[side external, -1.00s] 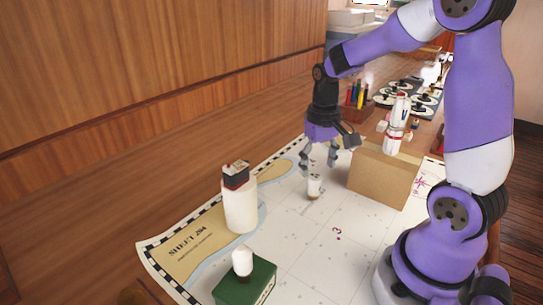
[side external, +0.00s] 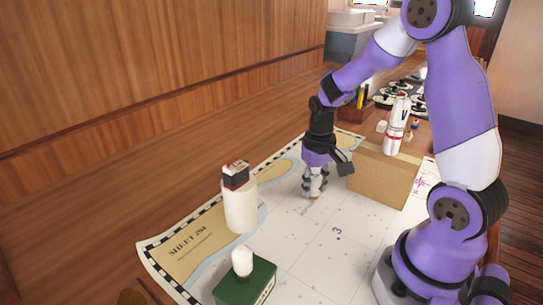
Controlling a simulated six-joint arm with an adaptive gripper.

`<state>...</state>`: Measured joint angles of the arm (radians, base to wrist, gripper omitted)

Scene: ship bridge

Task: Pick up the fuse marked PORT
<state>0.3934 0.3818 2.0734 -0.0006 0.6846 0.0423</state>
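A small white cylinder, like a fuse, stands on the chart, and its tan lower end (side external: 313,196) shows below my fingers. My gripper (side external: 315,184) points down with its fingers around this cylinder and hides most of it. I cannot tell whether the fingers press on it. Another white fuse-like cylinder (side external: 242,261) stands upright on a green block (side external: 246,284) at the front, well apart from my gripper. No PORT marking is readable on either cylinder.
The chart (side external: 300,245) is clear in front.

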